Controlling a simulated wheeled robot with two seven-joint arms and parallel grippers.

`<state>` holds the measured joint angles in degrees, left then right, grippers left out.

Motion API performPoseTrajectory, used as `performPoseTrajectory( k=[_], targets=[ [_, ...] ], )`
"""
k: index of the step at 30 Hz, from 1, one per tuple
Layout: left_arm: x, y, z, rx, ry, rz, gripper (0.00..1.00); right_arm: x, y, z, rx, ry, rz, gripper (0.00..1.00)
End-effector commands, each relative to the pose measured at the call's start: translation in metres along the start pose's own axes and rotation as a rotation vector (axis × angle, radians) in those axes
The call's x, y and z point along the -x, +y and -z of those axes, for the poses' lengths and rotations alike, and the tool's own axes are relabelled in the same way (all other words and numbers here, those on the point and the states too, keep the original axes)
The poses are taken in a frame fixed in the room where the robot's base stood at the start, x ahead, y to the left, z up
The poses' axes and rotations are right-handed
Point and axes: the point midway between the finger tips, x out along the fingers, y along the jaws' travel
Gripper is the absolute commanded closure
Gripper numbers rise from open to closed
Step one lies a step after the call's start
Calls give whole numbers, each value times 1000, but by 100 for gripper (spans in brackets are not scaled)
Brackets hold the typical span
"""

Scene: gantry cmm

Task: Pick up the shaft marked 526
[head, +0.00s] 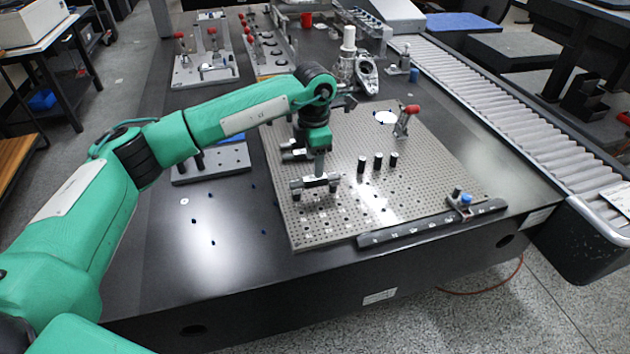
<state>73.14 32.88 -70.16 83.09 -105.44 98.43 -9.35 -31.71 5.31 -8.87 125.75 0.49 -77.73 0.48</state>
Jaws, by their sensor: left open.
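No marking 526 can be read at this size, so I cannot tell which piece is the named shaft. Three short dark cylinders with pale tops stand upright in a row on the perforated metal plate: a left one (362,163), a middle one (378,161) and a right one (394,159). My left gripper (316,185) points down over the plate, to the left of this row and apart from it. Its jaws are spread and I see nothing held between them. My right gripper is not in view.
The perforated plate (345,217) lies on a dark table. A black rail (425,224) runs along its front edge. A red-handled clamp (405,120) stands at its back right. A roller conveyor (520,125) runs along the right. Fixture plates and a red cup (306,20) are farther back.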

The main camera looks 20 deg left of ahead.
Motion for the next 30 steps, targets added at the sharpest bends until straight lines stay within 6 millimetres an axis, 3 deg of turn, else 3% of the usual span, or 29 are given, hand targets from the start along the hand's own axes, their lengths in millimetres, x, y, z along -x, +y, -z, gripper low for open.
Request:
performPoseTrajectory(
  k=[12, 19, 20, 27, 28, 30],
  targets=[
    [-49, -7, 1, 0, 1, 1, 46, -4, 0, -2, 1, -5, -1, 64],
    [-52, -6, 0, 0, -1, 0, 46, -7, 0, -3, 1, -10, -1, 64],
    [-52, -6, 0, 0, -1, 0, 48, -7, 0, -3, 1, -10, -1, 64],
    [-52, -6, 0, 0, -1, 0, 95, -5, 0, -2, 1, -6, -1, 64],
    [-52, -6, 0, 0, -1, 0, 100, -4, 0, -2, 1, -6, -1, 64],
    [-50, -6, 0, 0, -3, -1, 100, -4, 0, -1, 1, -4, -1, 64]
  ],
)
